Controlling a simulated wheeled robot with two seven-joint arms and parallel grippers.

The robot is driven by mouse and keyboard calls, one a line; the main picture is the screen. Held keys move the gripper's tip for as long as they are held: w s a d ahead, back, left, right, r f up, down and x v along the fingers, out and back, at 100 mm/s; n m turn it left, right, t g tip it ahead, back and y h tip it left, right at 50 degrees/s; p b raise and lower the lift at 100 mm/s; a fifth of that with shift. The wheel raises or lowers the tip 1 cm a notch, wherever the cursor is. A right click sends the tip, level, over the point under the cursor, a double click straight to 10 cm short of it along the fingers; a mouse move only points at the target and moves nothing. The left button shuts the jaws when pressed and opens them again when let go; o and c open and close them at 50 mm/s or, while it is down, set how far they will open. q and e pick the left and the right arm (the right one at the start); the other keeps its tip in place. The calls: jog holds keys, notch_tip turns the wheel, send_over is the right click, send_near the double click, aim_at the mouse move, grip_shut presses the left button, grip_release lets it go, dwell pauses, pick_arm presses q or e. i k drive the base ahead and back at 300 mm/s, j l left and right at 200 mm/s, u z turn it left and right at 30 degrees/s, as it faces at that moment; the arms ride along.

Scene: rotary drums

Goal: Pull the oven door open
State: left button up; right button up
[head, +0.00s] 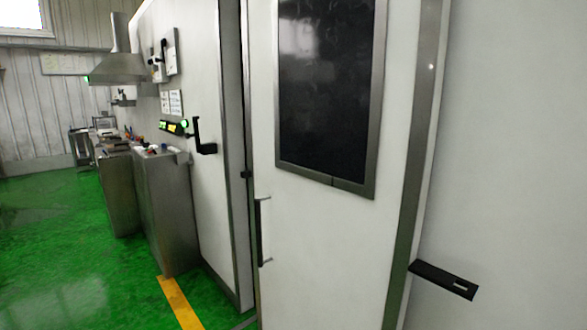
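The oven door (335,240) is a tall white panel with a dark window (330,90) in a metal frame. It fills the middle of the head view. A slim dark vertical handle (260,232) sits low near the door's left edge. A narrow dark gap runs along that left edge; I cannot tell whether the door is slightly ajar. A metal strip (415,165) borders the door on the right. Neither of my grippers shows in this view.
A black bracket-like piece (443,280) juts out at the lower right. A white wall with a black lever (203,137) and lit displays stands left of the door. Metal cabinets (165,210) line that wall. Green floor (75,250) is open at the left.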

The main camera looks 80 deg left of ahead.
aim_at(342, 98)
jog(key=u, duration=2.7)
